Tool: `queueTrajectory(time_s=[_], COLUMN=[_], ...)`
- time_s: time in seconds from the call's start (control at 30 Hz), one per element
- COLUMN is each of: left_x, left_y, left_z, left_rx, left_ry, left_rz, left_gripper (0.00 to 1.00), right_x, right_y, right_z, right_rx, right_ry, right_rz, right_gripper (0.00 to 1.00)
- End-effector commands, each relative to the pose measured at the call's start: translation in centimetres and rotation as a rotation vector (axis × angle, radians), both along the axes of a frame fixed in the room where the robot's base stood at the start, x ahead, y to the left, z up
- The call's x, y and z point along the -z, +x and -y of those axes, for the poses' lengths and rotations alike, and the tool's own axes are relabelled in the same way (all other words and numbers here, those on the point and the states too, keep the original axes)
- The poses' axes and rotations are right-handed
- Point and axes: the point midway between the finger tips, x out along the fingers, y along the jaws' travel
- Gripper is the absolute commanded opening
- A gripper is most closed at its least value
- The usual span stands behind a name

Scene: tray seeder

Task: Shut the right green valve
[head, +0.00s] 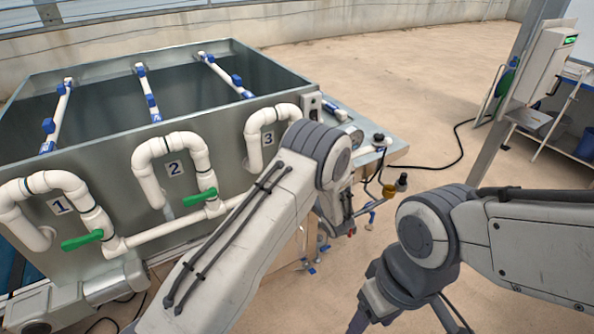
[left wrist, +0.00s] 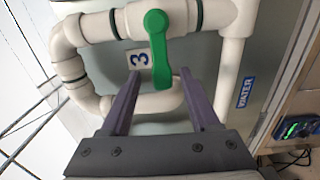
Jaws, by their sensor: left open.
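The right green valve (left wrist: 157,48) sits on the white pipe by the number 3 plate. In the left wrist view its green handle lies across the pipe and points down the picture. My left gripper (left wrist: 160,90) is open, with one finger on each side of the handle's lower end. A gap shows on both sides, so it is not gripped. In the head view my left arm hides this valve and my left gripper's fingers. My right arm is at the lower right, with its end cut off by the bottom edge.
Two other green handles, at pipe 1 (head: 82,240) and pipe 2 (head: 200,197), lie to the left. The metal tank (head: 110,140) stands behind the pipes. Cables and small fittings (head: 388,190) are right of my left arm. Open floor (head: 430,90) lies beyond.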

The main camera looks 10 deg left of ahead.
Motion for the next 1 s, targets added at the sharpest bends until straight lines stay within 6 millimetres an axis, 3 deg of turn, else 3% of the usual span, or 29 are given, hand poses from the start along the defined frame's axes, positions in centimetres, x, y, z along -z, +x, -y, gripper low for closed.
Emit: queueTrajectory(time_s=[0.17,0.6,1.0], left_x=[0.2,0.2,0.0], left_y=[-0.8,-6.3,-7.4], left_z=[0.9,6.6,7.5], left_rx=[0.003,0.004,0.000], left_ry=[0.000,0.000,0.001], left_rz=[-0.001,0.001,0.001], left_gripper=[0.62,0.62,0.62], right_x=[0.6,3.1,3.3], right_y=[0.0,0.0,0.0], right_z=[0.0,0.0,0.0], right_rx=[0.000,-0.002,-0.002], right_ry=[0.000,0.000,0.000], right_rz=[0.000,0.000,0.000], right_gripper=[0.62,0.62,0.62])
